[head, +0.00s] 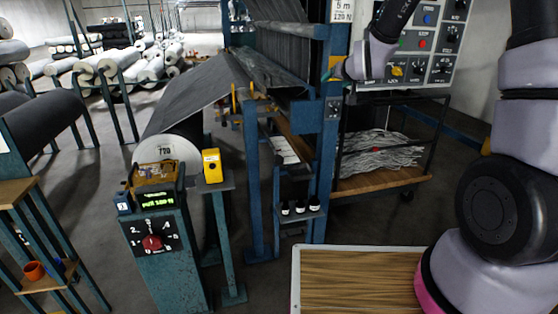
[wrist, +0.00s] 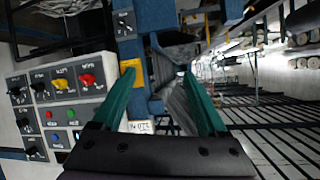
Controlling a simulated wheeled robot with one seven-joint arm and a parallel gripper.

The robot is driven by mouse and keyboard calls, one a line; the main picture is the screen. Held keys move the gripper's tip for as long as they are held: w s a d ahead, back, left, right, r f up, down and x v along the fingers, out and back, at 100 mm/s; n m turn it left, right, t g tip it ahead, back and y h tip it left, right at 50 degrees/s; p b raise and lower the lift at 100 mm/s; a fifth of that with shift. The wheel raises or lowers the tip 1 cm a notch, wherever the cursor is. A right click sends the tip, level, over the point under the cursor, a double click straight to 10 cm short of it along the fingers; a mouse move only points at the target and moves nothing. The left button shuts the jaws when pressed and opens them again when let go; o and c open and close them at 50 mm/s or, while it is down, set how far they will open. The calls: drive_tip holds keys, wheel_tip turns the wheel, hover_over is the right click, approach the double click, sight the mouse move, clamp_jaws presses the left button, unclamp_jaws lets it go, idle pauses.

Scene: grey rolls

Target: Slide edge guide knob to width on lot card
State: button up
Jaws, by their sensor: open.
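My gripper (wrist: 160,72) is open, its two green fingers pointing at a blue frame post (wrist: 140,45). In the head view my gripper (head: 333,70) is beside the tall blue post (head: 332,150), below a white card. This card (head: 342,10), cut off at the top, reads a width in m and 120 N; it also shows inverted in the wrist view (wrist: 140,127). A dark, blurred part (wrist: 180,45) lies beyond and between the fingertips. I cannot tell whether it is the edge guide knob. A yellow patch (wrist: 128,64) is by the left fingertip. Nothing is held.
A control panel (head: 420,45) with knobs and buttons stands right of the post. Grey cloth (head: 205,90) runs from a roll (head: 170,155) into the machine. A dial pedestal (head: 160,250) stands front left. A wooden-topped table (head: 350,280) is in front.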

drive_tip(key=w+a+f, duration=0.3)
drive_tip(key=a+f, duration=0.1)
drive_tip(key=f, duration=0.3)
drive_tip(key=n+t+y, duration=0.3)
drive_tip(key=n+t, duration=0.1)
approach(280, 160)
drive_tip(key=x, duration=1.1)
drive_tip(key=shift+a, duration=0.1)
drive_tip(key=shift+f, duration=0.1)
clamp_jaws()
